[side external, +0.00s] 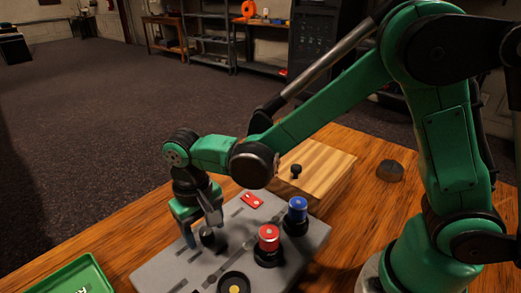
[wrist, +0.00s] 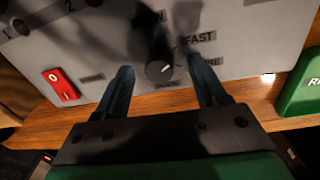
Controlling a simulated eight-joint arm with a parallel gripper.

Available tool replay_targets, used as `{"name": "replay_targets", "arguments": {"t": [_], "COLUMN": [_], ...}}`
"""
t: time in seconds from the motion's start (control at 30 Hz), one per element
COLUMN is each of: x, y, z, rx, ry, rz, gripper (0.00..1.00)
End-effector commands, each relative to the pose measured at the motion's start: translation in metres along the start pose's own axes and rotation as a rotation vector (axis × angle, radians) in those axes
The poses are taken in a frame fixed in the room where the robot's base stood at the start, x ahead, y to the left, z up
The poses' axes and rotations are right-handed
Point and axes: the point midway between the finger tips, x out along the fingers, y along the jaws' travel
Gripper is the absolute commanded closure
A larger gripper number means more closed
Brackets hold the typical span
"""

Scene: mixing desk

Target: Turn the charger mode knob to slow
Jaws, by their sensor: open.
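A grey panel (side external: 160,275) lies on the wooden desk. A small dark round knob (wrist: 157,71) stands on it, also visible in the side view (side external: 208,238). In the wrist view a pale mark on the knob points to the upper right. A FAST label (wrist: 199,38) and a partly hidden label ending in RE are right of it; a label above is mostly in shadow. My gripper (wrist: 163,72) is open, its two blue fingers on either side of the knob, with gaps visible. I cannot tell whether the fingertips are level with the knob.
Red (side external: 268,240) and blue (side external: 298,208) cylindrical controls stand right of the knob in the side view. A black round control with a yellow centre (side external: 233,288) is nearer. A red switch (wrist: 61,88), a green tray (side external: 72,280) and a wooden box (side external: 325,165) are nearby.

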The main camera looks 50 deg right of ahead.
Motion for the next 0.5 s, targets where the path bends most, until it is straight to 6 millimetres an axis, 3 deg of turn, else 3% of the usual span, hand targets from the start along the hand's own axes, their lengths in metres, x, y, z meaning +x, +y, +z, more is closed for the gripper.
{"name": "replay_targets", "arguments": {"t": [0.07, 0.2, 0.3, 0.5], "x": [-0.0002, -0.0003, -0.0003, -0.0004], "y": [0.0, 0.0, 0.0, 0.0], "z": [0.0, 0.0, 0.0, 0.0], "rx": [0.0, 0.0, 0.0, -0.006], "ry": [0.0, 0.0, 0.0, 0.0], "rz": [0.0, 0.0, 0.0, 0.0], "gripper": [0.39, 0.78, 1.0, 1.0]}}
